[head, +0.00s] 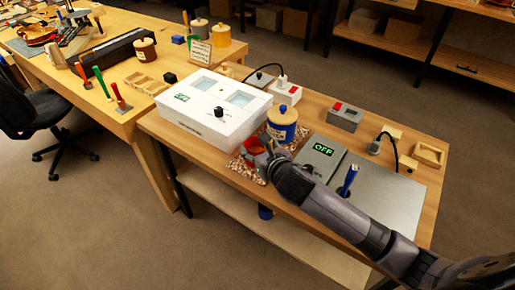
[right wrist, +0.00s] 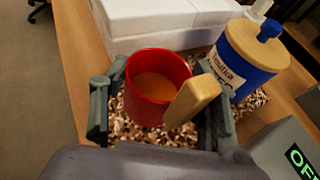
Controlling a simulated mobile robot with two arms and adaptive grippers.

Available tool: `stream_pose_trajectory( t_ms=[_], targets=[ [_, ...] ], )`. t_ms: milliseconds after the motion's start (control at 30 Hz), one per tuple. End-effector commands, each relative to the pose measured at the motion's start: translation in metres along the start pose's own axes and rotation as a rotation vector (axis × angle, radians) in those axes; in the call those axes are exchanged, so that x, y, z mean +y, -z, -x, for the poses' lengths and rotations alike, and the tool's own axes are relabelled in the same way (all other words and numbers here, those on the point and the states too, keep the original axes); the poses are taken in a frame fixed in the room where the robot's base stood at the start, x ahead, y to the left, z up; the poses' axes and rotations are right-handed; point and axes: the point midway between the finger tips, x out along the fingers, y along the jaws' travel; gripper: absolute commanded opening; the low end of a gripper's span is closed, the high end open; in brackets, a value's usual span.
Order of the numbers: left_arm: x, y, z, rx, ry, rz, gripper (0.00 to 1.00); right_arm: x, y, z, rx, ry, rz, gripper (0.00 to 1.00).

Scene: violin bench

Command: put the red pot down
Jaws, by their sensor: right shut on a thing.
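The red pot (head: 252,145) is at the front left of the right-hand bench, over a brown-and-white speckled mat (head: 240,169). In the right wrist view the red pot (right wrist: 154,98) is upright, with brown contents and a pale wooden handle (right wrist: 192,99) towards the right finger. My right gripper (right wrist: 160,92) is shut on the red pot, one finger on each side. In the head view my right gripper (head: 264,156) partly hides the pot. I cannot tell whether the pot's base touches the mat. My left gripper is not in view.
A blue jar with a wooden lid (head: 281,126) stands right behind the pot. A white box with two windows (head: 214,108) is to the left. A grey unit reading OFF (head: 321,154) is to the right. The bench's front edge is close to the mat.

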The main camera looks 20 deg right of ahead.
Motion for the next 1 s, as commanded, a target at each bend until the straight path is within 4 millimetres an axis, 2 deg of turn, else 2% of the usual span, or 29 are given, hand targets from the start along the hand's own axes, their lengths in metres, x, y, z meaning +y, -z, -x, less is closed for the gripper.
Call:
stream_pose_trajectory(
  t_ms=[333, 367, 667, 1000],
  targets=[
    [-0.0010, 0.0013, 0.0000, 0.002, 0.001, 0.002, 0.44, -0.0001, 0.0020, -0.0012, -0.002, 0.000, 0.000, 0.21],
    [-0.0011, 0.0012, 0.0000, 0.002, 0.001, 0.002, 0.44, -0.0002, 0.0028, -0.0015, -0.001, 0.000, -0.001, 0.56],
    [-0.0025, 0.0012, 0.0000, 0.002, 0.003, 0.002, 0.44, -0.0001, 0.0023, -0.0013, -0.001, 0.000, -0.001, 0.76],
    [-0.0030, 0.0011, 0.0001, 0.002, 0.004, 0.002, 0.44, 0.0001, 0.0003, -0.0005, -0.002, 0.000, -0.001, 0.76]
  ],
)
